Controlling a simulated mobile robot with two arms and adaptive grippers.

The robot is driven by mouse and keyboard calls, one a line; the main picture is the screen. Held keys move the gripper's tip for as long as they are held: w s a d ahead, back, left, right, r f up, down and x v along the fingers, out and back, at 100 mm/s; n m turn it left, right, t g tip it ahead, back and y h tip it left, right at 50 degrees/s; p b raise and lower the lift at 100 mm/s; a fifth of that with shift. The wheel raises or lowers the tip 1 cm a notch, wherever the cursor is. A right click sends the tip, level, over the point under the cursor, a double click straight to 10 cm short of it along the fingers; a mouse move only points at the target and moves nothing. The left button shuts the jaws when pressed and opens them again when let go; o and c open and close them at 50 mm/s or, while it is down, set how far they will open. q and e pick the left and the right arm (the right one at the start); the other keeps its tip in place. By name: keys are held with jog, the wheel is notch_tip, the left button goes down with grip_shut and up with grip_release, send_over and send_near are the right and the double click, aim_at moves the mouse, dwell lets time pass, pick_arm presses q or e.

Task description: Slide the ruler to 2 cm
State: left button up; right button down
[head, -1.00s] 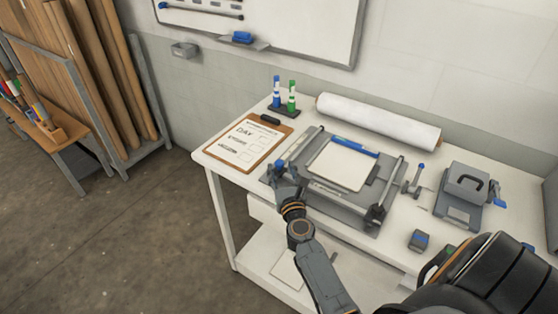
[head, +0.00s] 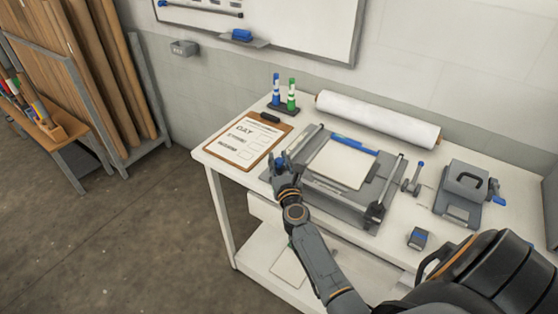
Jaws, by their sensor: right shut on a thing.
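The grey press (head: 350,212) lies on the white table, with a white sheet (head: 340,165) and a blue bar (head: 354,145) on its bed. A narrow pale strip (head: 330,192) along its front edge may be the ruler; its markings are too small to read. My right gripper (head: 280,165) is at the press's front left corner, shut on a small blue-tipped part there. The fingers hide most of this part, and I cannot tell whether it belongs to the ruler. My left gripper is not in view.
A clipboard (head: 249,141) lies left of the press, close to my gripper. Blue and green markers (head: 284,95) stand behind it. A white roll (head: 380,122) lies behind the press. A grey device (head: 464,190) and a small dark block (head: 419,239) are to the right.

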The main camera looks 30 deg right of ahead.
jog(key=shift+d, duration=0.1)
jog(key=w+d, duration=0.1)
jog(key=d, duration=0.1)
jog(key=w+d+b, duration=0.1)
jog(key=d, duration=0.2)
jog(key=w+d+b, duration=0.1)
jog(key=d, duration=0.2)
jog(key=shift+w+d+f, duration=0.1)
jog(key=shift+w+f, duration=0.05)
jog(key=shift+w, duration=0.1)
jog(key=c, duration=1.1)
grip_release()
jog(key=shift+s, duration=0.1)
jog(key=shift+c, duration=0.2)
jog(key=shift+o, duration=0.2)
jog(key=shift+s, duration=0.1)
